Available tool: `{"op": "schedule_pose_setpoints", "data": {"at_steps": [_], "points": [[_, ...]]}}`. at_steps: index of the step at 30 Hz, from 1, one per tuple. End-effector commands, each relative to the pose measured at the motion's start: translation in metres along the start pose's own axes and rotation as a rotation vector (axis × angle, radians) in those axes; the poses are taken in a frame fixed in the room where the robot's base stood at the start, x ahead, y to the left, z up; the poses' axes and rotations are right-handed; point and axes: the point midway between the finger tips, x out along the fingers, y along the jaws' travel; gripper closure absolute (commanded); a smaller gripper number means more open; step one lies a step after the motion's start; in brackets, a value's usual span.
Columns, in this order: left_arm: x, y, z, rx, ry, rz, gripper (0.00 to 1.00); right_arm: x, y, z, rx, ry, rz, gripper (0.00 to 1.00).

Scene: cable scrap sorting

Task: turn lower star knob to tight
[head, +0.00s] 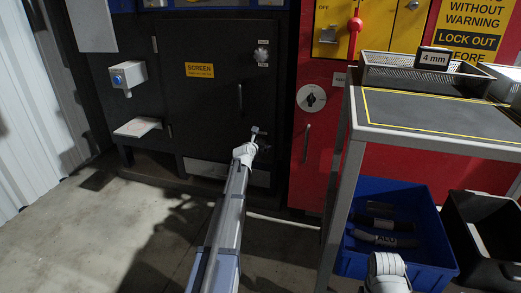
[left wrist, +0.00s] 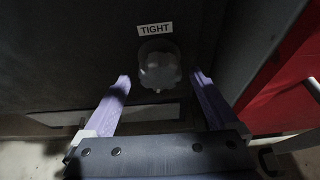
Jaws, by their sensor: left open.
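The lower star knob (left wrist: 160,72) is a pale, lobed knob on the dark cabinet door, under a white label reading TIGHT (left wrist: 155,29) in the left wrist view. My left gripper (left wrist: 161,82) is open, one purple finger at each side of the knob with a gap to both. I cannot tell how far the fingertips are from the door. In the head view my left gripper (head: 258,132) is at the lower right of the door and the lower knob cannot be made out there.
An upper star knob (head: 262,54) and a door handle (head: 240,97) are on the dark cabinet (head: 205,110). A red cabinet (head: 310,150) adjoins at the right. A grey table (head: 430,118) stands in front of it, with a blue bin (head: 350,262) below.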

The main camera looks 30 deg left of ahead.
Motion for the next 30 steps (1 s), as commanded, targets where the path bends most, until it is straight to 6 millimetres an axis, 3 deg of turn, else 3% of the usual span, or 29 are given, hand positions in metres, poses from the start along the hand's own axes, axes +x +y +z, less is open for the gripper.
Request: {"op": "schedule_pose_setpoints", "data": {"at_steps": [3, 12, 30], "points": [[0.0180, 0.0000, -0.0009, 0.000, 0.000, 0.000, 0.06, 0.0077, -0.0008, -0.0004, 0.000, 0.000, 0.000, 1.00], [0.0200, -0.0005, 0.0002, 0.000, 0.000, 0.000, 0.06, 0.0075, -0.0007, -0.0004, 0.000, 0.000, 0.000, 1.00], [0.0198, -0.0003, 0.0000, 0.000, 0.000, 0.000, 0.73, 0.0075, -0.0008, -0.0004, 0.000, 0.000, 0.000, 1.00]]}}
